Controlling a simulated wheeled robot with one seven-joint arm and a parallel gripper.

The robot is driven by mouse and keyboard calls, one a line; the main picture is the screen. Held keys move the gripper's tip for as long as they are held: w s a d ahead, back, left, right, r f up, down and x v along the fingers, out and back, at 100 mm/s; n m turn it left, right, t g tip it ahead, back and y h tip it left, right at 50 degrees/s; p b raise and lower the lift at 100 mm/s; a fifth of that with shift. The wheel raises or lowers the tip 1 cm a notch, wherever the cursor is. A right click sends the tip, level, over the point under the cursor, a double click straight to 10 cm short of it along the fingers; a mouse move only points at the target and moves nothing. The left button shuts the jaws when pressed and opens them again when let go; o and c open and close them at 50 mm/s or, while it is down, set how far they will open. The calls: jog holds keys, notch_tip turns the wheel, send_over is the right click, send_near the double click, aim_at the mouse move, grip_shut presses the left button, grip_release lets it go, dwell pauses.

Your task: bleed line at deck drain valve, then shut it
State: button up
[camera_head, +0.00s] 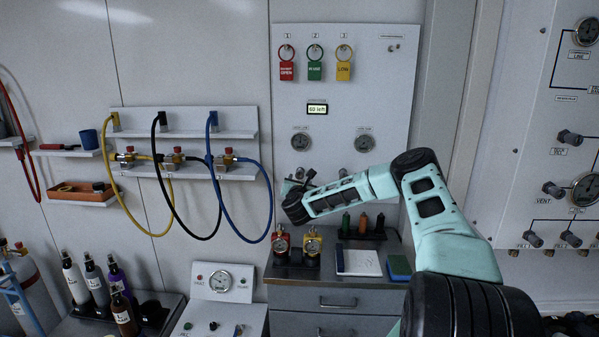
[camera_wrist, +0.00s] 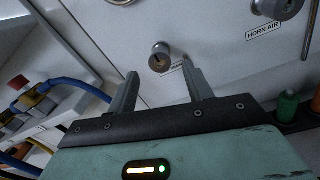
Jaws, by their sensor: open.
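My gripper (camera_head: 299,176) is held up in front of the white wall panel (camera_head: 388,85). In the wrist view my gripper (camera_wrist: 158,78) is open, with its two fingers apart and nothing between them. A small round grey knob (camera_wrist: 159,57) on the panel shows between and just beyond the fingertips. A small label beside it is partly behind the right finger and cannot be read. A larger grey knob (camera_wrist: 277,7) marked HORN AIR is up and to the right. No readable label names the deck drain valve. In the head view my arm hides the panel's lower part.
Two round gauges (camera_head: 301,141) (camera_head: 364,143) and a small display (camera_head: 317,108) are on the panel. Yellow, black and blue hoses (camera_head: 267,190) hang to the left. Below, a grey drawer cabinet (camera_head: 335,301) carries red and yellow gauge units, bottles and a notepad (camera_head: 357,261).

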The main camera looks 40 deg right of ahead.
aim_at(300, 175)
jog(key=shift+p+x, duration=0.75)
jog(key=shift+x, duration=1.75)
jog(key=c, duration=1)
